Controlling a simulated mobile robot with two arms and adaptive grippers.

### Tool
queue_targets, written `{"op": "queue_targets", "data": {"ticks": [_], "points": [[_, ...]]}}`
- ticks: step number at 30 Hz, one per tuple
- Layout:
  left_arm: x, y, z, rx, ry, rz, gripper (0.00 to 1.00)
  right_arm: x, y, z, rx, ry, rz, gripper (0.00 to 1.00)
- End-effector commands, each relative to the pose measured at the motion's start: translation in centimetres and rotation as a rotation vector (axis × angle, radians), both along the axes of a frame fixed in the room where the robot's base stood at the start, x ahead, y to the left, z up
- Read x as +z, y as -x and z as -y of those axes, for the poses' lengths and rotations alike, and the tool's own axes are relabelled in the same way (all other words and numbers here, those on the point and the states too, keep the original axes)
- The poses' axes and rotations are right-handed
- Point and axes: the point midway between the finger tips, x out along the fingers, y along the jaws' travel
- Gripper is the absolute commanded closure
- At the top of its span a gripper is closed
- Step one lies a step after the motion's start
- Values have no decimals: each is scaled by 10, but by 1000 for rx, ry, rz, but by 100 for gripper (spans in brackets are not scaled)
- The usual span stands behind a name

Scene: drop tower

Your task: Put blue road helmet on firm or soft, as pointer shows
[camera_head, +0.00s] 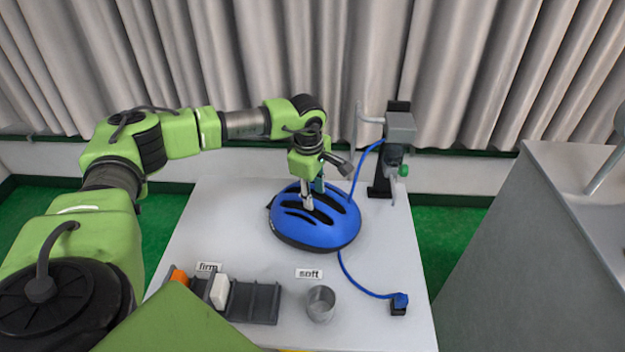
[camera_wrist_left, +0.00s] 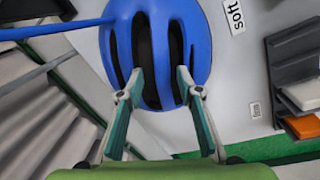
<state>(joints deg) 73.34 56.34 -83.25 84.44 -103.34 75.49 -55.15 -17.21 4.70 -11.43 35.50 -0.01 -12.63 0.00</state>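The blue road helmet (camera_head: 335,228) sits on the white table, its dark vent slots facing up. It also shows in the left wrist view (camera_wrist_left: 199,30). My left gripper (camera_head: 314,203) points down at the top of the helmet. In the left wrist view its two fingertips (camera_wrist_left: 160,78) are apart, over the vent slots on either side of a blue rib. I cannot tell whether they touch it. The firm label (camera_head: 208,267) lies front left and the soft label (camera_head: 309,273) front centre. I cannot make out a pointer. My right gripper is not in view.
A grey tower device (camera_head: 400,125) stands behind the helmet. A blue cord (camera_head: 364,288) runs past the helmet to a small black block (camera_head: 398,309). A dark rack (camera_head: 262,302) holds white and orange pieces near a metal cup (camera_head: 321,304). A grey cabinet (camera_head: 540,250) stands right.

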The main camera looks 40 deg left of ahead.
Motion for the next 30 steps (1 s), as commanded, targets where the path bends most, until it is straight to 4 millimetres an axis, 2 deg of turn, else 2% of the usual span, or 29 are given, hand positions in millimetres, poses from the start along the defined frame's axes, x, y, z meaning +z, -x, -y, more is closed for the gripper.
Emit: {"op": "queue_targets", "data": {"ticks": [1,9,15,20,30], "points": [[8,0,0,0,1,6,67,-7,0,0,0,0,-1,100],[65,8,2,-2,0,6,67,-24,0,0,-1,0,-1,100],[91,12,2,-1,0,3,67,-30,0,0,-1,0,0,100],[97,14,2,-1,0,1,67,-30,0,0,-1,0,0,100],[97,13,2,-1,0,1,67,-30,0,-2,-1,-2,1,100]]}}
